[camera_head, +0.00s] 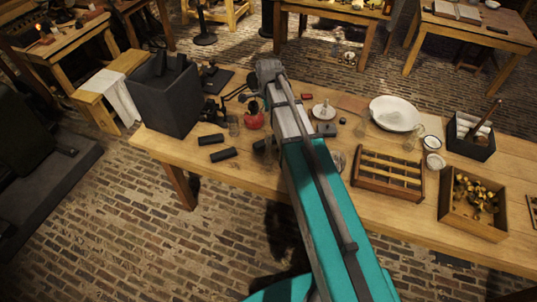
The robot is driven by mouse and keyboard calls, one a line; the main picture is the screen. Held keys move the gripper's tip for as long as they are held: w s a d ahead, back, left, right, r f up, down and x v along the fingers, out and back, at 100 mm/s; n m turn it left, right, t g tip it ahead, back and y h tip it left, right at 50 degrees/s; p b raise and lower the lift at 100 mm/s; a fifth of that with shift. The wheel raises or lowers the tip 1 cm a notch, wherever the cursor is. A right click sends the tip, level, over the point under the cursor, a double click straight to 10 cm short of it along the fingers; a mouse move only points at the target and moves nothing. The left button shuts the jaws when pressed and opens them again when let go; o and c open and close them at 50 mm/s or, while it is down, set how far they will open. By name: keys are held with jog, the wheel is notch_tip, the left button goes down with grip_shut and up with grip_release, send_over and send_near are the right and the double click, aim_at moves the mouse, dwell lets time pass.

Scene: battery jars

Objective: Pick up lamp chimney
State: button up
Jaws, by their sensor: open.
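Several clear glass pieces stand on the wooden workbench, and I cannot tell for sure which is the lamp chimney. One small upright glass (233,126) is left of the red round jar. Another glass (363,121) stands by the left edge of the white basin, and one (411,140) stands at its lower right. A further glass piece (338,160) sits just right of my arm, partly hidden by it. My teal and grey arm reaches across the bench from the bottom of the view. My gripper cannot be made out; the arm hides that area.
A tall dark bin (166,100) stands at the bench's left end. Two black cylinders (217,147) lie near the front edge. A red jar (254,117), white basin (397,113), wooden rack (388,175) and crate of brass parts (473,205) crowd the bench (160,146).

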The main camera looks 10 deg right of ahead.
aim_at(269, 132)
jog(key=shift+f+b, duration=4.15)
jog(key=shift+f, duration=0.1)
jog(key=shift+f, duration=0.15)
jog(key=shift+w+a+f+b, duration=0.1)
jog(key=shift+a+f+b, duration=0.05)
jog(key=shift+f+b, duration=2.4)
jog(key=shift+r, duration=0.1)
grip_shut()
